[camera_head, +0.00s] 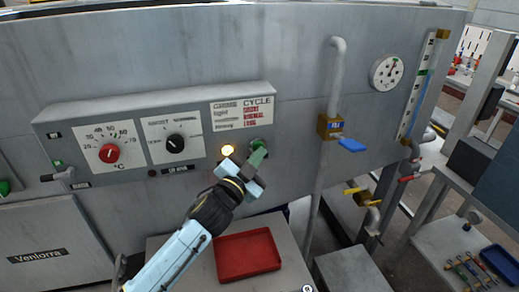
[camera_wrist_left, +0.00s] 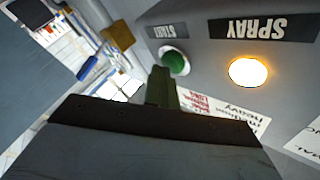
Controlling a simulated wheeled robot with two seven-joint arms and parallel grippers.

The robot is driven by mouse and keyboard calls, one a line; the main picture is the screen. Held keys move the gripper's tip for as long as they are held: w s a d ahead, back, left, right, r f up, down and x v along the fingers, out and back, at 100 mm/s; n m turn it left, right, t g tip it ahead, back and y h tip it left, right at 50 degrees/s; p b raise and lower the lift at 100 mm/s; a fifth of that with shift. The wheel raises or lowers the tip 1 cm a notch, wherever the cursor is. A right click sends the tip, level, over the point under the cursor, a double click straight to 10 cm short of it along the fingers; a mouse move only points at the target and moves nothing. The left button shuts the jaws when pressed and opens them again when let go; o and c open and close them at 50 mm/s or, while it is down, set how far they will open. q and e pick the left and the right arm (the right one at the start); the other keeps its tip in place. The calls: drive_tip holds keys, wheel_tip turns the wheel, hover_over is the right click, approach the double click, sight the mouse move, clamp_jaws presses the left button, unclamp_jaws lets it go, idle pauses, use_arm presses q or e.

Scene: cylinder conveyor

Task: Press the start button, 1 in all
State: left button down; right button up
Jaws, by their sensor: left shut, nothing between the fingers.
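The green start button (camera_wrist_left: 176,63) sits in a pale ring on the grey control panel, beside an upside-down START label in the left wrist view. In the head view the button (camera_head: 259,143) is partly covered by my left gripper (camera_head: 257,159). The gripper is shut and empty, with its fingers pointing up at the panel. In the left wrist view the dark green shut fingers (camera_wrist_left: 162,88) reach close to the button's lower edge. I cannot tell whether they touch it. My right gripper is in neither view.
A lit SPRAY lamp (camera_head: 228,150) is just left of the button. A red knob (camera_head: 109,153) and a black knob (camera_head: 176,143) are farther left. A vertical pipe with a blue-handled valve (camera_head: 352,145) stands to the right. A red tray (camera_head: 247,255) lies below.

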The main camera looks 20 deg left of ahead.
use_arm(q)
drive_tip(key=shift+s, duration=0.1)
drive_tip(key=shift+s+d, duration=0.5)
drive_tip(key=shift+s, duration=0.15)
drive_tip(key=shift+s+d+p, duration=0.3)
drive_tip(key=shift+s+d, duration=0.4)
drive_tip(key=shift+s, duration=0.35)
drive_tip(key=shift+s+d+p, duration=0.3)
drive_tip(key=shift+s+d, duration=0.4)
drive_tip(key=shift+s, duration=0.3)
drive_tip(key=shift+s+f, duration=0.1)
